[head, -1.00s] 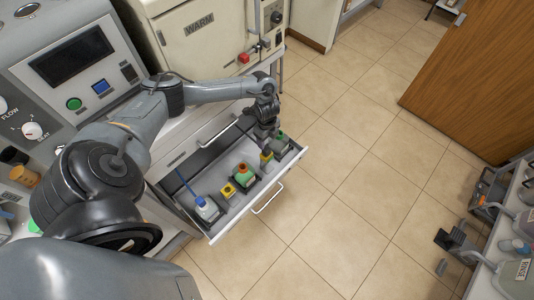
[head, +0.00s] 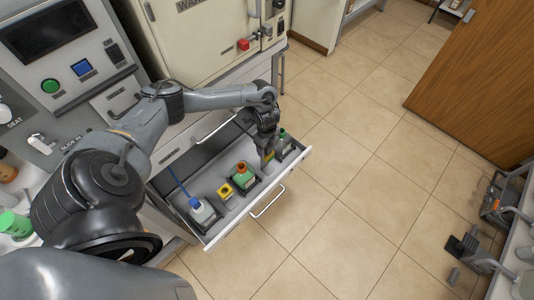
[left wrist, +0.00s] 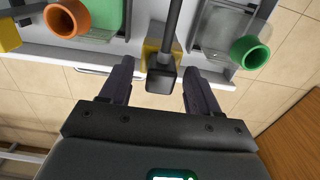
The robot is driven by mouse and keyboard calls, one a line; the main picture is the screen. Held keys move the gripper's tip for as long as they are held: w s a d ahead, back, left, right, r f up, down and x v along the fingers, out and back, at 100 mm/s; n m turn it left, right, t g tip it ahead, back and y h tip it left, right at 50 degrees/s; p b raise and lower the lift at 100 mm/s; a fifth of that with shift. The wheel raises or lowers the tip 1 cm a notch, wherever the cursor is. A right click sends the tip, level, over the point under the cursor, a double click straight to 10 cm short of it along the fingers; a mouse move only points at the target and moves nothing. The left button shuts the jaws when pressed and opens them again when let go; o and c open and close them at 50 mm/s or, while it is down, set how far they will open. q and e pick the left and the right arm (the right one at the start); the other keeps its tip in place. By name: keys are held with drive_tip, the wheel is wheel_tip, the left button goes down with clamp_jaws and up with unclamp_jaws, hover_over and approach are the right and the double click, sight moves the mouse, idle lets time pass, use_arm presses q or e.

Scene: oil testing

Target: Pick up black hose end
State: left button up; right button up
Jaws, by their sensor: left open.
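The black hose end (left wrist: 163,78) is a dark square-tipped piece on a black stem in the left wrist view. It stands in front of a yellow block (left wrist: 150,56). My left gripper (left wrist: 158,72) is open, with one finger on each side of the hose end and a gap to each. I cannot tell how deep it sits between the fingers. In the head view my left gripper (head: 267,151) points down over the open drawer (head: 228,226), and the hose end cannot be made out there. My right gripper is not seen.
In the drawer stand a green bottle with an orange neck (head: 243,173), a yellow block (head: 226,191), a blue-topped bottle (head: 201,209) and a green-necked bottle (head: 284,141). Tiled floor (head: 350,200) is free in front. A wooden door (head: 480,95) is at right.

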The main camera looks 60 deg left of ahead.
use_arm(q)
drive_tip(key=shift+f, duration=0.35)
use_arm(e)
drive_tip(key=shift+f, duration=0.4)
use_arm(q)
drive_tip(key=c, duration=1)
drive_tip(key=shift+c, duration=0.2)
drive_tip(key=shift+r, duration=0.2)
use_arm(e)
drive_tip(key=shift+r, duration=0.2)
